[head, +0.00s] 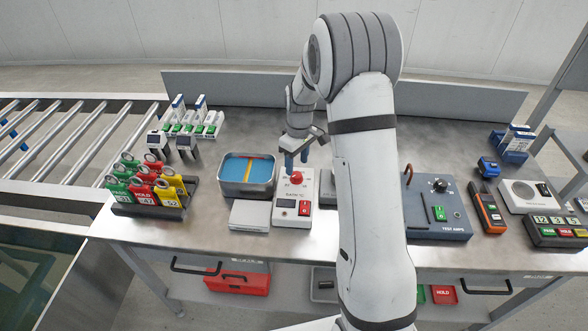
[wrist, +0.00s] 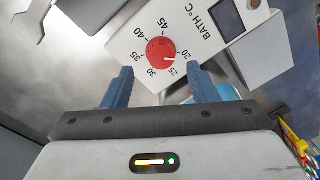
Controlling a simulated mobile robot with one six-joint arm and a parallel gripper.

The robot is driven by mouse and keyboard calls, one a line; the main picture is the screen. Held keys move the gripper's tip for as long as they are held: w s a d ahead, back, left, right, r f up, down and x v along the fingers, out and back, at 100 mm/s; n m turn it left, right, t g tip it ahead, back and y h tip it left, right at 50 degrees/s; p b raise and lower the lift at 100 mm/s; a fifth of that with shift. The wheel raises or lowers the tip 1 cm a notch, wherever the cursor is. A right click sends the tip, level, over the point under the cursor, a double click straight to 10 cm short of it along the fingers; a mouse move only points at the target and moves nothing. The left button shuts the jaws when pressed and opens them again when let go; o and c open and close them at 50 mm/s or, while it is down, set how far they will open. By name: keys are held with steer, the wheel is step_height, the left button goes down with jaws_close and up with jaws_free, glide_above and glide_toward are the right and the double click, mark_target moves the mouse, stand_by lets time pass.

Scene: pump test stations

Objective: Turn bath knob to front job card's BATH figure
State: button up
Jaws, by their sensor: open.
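The red bath knob (head: 297,178) sits on a white BATH °C control box (head: 281,214). In the wrist view the knob (wrist: 162,52) shows a white pointer mark towards the right, near the 20 and 25 marks. The printed scale around it runs from 20 to 45. My gripper (head: 297,160) is open just above the knob in the head view. In the wrist view its blue fingers (wrist: 160,72) stand apart, in front of the knob, with nothing between them. No BATH figure on a job card is readable; small white-and-blue cards (head: 178,104) stand at the back left.
A metal bath (head: 247,190) with blue liquid stands left of the box, close to it. A rack of colored tags (head: 150,208) is further left. A grey TEST AMPS unit (head: 440,228) stands to the right, beyond my arm.

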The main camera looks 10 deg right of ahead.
mark_target(296, 173)
steer(key=shift+s+a+f, duration=0.1)
steer(key=shift+f, duration=1.85)
